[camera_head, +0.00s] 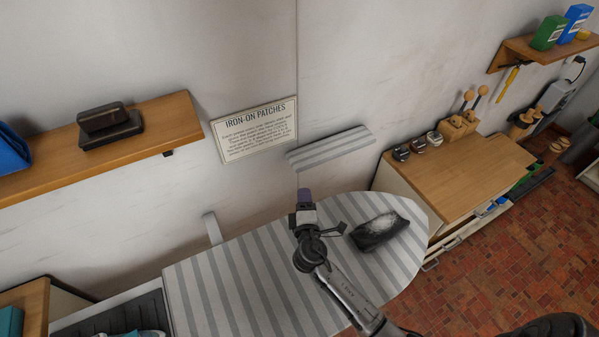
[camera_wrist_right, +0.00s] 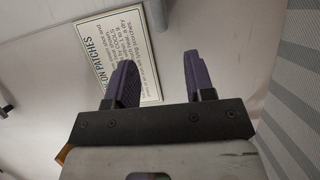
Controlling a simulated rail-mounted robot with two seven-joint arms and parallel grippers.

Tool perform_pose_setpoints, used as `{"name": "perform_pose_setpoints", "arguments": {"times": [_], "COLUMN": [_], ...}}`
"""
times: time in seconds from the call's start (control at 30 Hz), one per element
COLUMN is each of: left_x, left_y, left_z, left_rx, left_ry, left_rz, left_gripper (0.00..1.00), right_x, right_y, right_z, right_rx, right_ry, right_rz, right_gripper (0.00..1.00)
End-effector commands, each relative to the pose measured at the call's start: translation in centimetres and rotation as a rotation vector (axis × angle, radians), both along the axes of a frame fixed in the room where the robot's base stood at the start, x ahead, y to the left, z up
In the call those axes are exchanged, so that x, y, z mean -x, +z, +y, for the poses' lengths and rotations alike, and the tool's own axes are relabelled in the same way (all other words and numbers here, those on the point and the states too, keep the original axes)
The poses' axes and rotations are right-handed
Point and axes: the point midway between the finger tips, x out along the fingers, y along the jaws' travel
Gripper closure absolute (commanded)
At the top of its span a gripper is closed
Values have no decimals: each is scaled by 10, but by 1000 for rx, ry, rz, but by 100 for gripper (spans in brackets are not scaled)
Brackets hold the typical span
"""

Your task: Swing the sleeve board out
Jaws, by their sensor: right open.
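The sleeve board (camera_head: 331,150) is a small striped board against the wall, just right of the sign and above the large striped ironing board (camera_head: 250,285). My right gripper (camera_head: 304,193) is over the ironing board, below and a little left of the sleeve board, apart from it in the head view. In the right wrist view its two purple fingers (camera_wrist_right: 160,78) are spread with nothing between them. A striped surface (camera_wrist_right: 300,110) shows at the right edge there; I cannot tell which board it is. My left gripper is not in view.
The iron-on patches sign (camera_head: 256,130) is on the wall. A wooden shelf (camera_head: 160,130) juts out at left. A wooden-topped cabinet (camera_head: 465,175) stands at right. The air around the sleeve board looks clear.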

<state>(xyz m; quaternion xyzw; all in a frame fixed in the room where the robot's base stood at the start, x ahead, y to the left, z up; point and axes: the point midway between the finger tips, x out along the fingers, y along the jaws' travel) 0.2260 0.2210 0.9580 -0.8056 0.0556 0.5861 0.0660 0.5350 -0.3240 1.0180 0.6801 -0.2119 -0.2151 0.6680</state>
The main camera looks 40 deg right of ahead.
Motion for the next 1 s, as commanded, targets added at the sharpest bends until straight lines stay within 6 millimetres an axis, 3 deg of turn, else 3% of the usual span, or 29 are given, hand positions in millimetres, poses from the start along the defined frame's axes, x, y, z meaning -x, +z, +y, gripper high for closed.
{"name": "perform_pose_setpoints", "arguments": {"times": [0.6, 1.0], "left_x": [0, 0], "left_y": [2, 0], "left_z": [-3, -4], "left_rx": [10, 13], "left_ry": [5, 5], "left_rz": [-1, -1], "left_gripper": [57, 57], "right_x": [-83, -112], "right_y": [0, 0], "right_z": [-56, -77], "right_rx": [19, 18], "right_ry": [3, 4], "right_rz": [0, 0], "right_gripper": [51, 51]}}
